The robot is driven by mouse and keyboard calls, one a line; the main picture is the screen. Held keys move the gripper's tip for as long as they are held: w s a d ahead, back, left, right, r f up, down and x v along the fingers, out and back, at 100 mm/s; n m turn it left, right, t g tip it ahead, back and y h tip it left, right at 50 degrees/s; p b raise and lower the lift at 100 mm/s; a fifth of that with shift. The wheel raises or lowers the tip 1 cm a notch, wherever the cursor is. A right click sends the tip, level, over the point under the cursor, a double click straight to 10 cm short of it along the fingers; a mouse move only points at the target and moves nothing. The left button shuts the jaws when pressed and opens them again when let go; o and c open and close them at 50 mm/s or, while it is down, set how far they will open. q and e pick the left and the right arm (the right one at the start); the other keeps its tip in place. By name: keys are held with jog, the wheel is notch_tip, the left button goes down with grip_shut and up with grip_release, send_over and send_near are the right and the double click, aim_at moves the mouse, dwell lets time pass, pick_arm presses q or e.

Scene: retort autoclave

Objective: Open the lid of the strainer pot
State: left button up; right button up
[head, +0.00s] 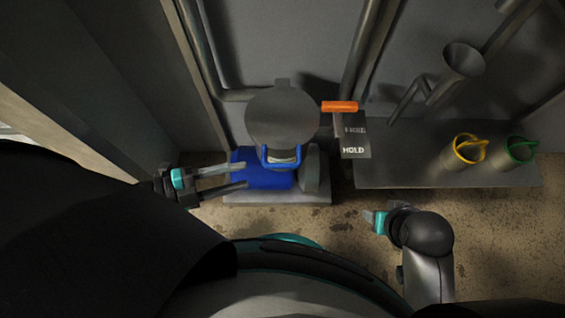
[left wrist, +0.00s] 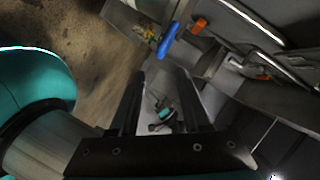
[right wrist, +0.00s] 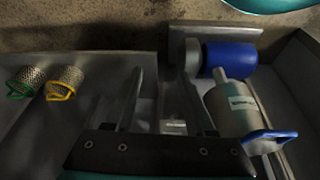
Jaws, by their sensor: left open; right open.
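The strainer pot shows in the head view as a round grey lid (head: 282,115) with a blue U-shaped handle (head: 281,163) on its near side. The lid looks down on the pot. In the right wrist view the pot's labelled body (right wrist: 238,108) and blue handle (right wrist: 270,141) show at the right. The blue handle also shows in the left wrist view (left wrist: 168,40). My left gripper (head: 246,175) is open and empty, its fingers pointing right, left of the handle and over a blue motor. My right gripper (right wrist: 160,85) is open and empty, right of the pot.
The blue motor (head: 260,180) sits on a grey base below the pot. An orange handle (head: 340,106) and a HOLD plate (head: 352,145) are right of the lid. Yellow-handled (head: 467,153) and green-handled (head: 520,151) baskets stand on a shelf at the right.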

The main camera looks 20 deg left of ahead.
aim_at(281, 164)
pick_arm(q)
jog(key=b+x, duration=0.2)
jog(key=x, duration=0.8)
jog(key=shift+b, duration=0.35)
jog(key=shift+w+d, duration=0.3)
jog(key=shift+d, duration=0.1)
pick_arm(e)
jog(key=shift+t, duration=0.9)
jog(key=shift+w+a+r, duration=0.1)
jog(key=shift+w+r, duration=0.05)
jog(key=shift+r, duration=0.8)
jog(key=shift+w+a+r, duration=0.1)
jog(key=shift+a+r, duration=0.05)
jog(key=shift+r, duration=0.85)
jog(key=shift+w+a+r, duration=0.1)
jog(key=shift+w+r, duration=0.05)
jog(key=shift+r, duration=0.8)
pick_arm(q)
grip_shut()
